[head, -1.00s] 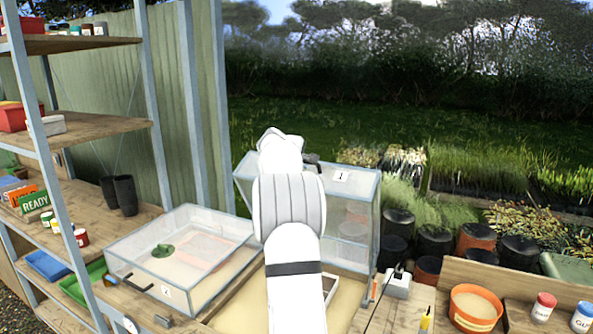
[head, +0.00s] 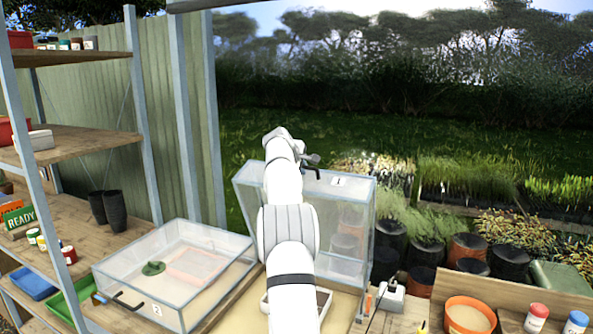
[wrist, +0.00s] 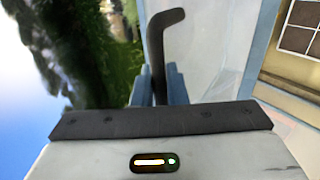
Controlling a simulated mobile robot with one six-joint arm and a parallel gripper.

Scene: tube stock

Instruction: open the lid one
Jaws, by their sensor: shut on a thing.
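Lid one (head: 338,215), a clear panelled cover with a pale blue-grey frame and a "1" label, stands raised steeply at the back of its bed. My gripper (head: 309,161) is at its upper edge, shut on the dark handle (head: 316,173). In the wrist view the bent black handle (wrist: 157,50) rises from between the blue-grey fingers of my gripper (wrist: 155,88). My arm hides part of the lid's left side and of the bed below it.
A closed clear box marked "2" (head: 195,303) sits to the left, with a dark handle (head: 128,302). A shelf unit (head: 78,145) stands further left. A white device (head: 391,297), an orange bowl (head: 470,316) and jars are to the right.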

